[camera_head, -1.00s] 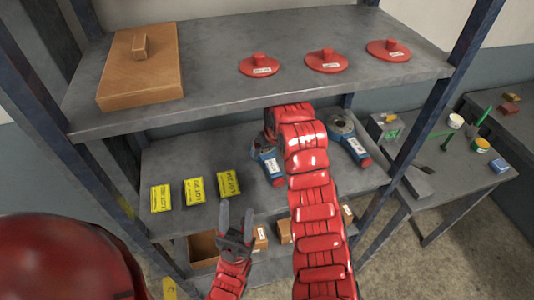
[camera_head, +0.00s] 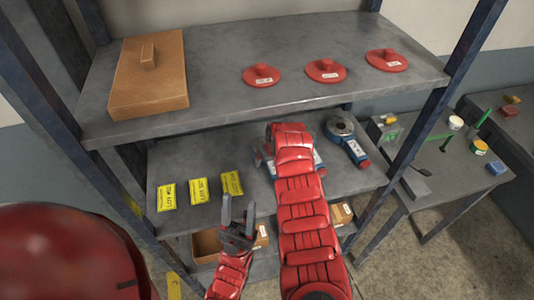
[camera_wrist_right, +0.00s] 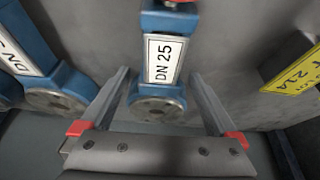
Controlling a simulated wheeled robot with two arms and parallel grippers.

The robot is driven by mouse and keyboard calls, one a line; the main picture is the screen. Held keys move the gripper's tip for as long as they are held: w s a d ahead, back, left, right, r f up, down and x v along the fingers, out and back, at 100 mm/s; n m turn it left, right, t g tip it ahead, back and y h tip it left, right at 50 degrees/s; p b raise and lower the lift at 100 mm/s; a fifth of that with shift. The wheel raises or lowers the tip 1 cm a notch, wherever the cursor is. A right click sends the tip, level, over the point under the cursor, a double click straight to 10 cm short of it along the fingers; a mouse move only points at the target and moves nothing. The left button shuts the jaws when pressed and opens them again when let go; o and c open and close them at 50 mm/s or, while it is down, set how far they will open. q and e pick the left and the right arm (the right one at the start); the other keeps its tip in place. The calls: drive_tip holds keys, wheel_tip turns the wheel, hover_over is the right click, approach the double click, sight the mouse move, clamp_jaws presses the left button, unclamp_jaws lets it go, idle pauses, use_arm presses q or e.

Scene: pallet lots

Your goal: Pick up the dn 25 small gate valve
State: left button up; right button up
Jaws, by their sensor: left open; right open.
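The DN 25 small gate valve (camera_wrist_right: 161,62) is blue with a white "DN 25" label and a round grey flange. In the right wrist view it lies between the spread fingers of my right gripper (camera_wrist_right: 160,76), which is open; I cannot tell whether they touch it. In the head view my right arm hides that gripper and most of this valve; a blue part (camera_head: 266,166) shows beside the arm on the middle shelf. My left gripper (camera_head: 238,206) is open and empty in front of the shelf.
A second blue valve (camera_wrist_right: 45,80) lies to the left in the wrist view. Another valve (camera_head: 345,135) lies right of my arm. Yellow labels (camera_head: 198,190) lie left on the middle shelf (camera_head: 180,155). The upper shelf (camera_head: 215,105) overhangs, holding red lids (camera_head: 325,71).

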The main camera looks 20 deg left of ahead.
clamp_jaws()
idle(0.6)
